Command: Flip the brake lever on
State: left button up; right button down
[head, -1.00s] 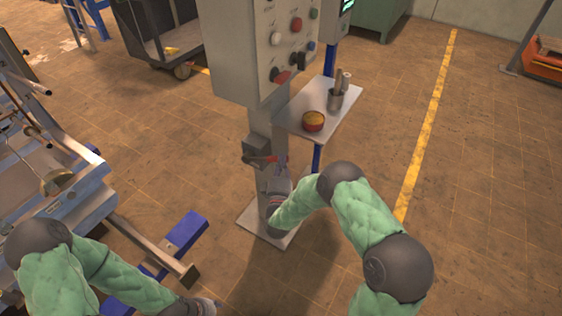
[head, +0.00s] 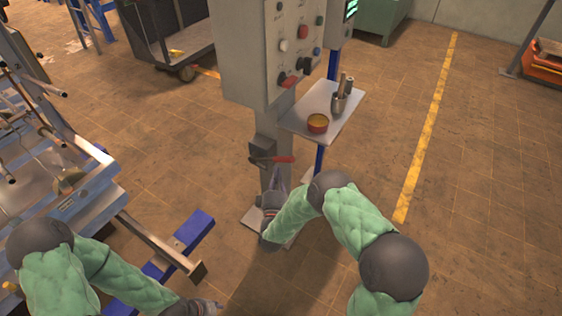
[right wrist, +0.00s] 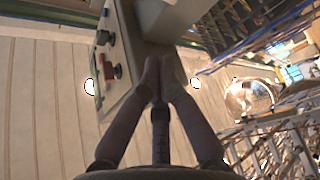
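The brake lever (head: 283,159) has a red handle and sits on a small dark box (head: 261,147) on the grey post, below the control panel.
The control panel (head: 290,45) with several knobs hangs above the lever. A metal frame machine (head: 95,195) stands left.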

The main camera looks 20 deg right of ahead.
jog(key=shift+s+a+f, duration=0.75)
jog(key=shift+s, duration=0.15)
jog(key=s+a+f+m+g+y, duration=0.2)
jog(key=s+a+f+g+y, duration=0.15)
jog(key=f, duration=0.45)
jog(key=s+a+f+m+g+y, duration=0.25)
jog(key=f+g+y, duration=0.25)
jog(key=f, duration=0.4)
jog(key=s+a+f+m+g+y, duration=0.1)
jog(key=s+g, duration=0.4)
jog(key=s, duration=0.6)
jog(key=s+a+f+m+g+y, duration=0.2)
jog(key=s+m+g, duration=0.3)
jog(key=s, duration=0.7)
jog(key=shift+s+a+y+p, duration=0.25)
jog(key=shift+a+y, duration=0.2)
jog(key=shift+a, duration=0.3)
jog(key=shift+w, duration=0.1)
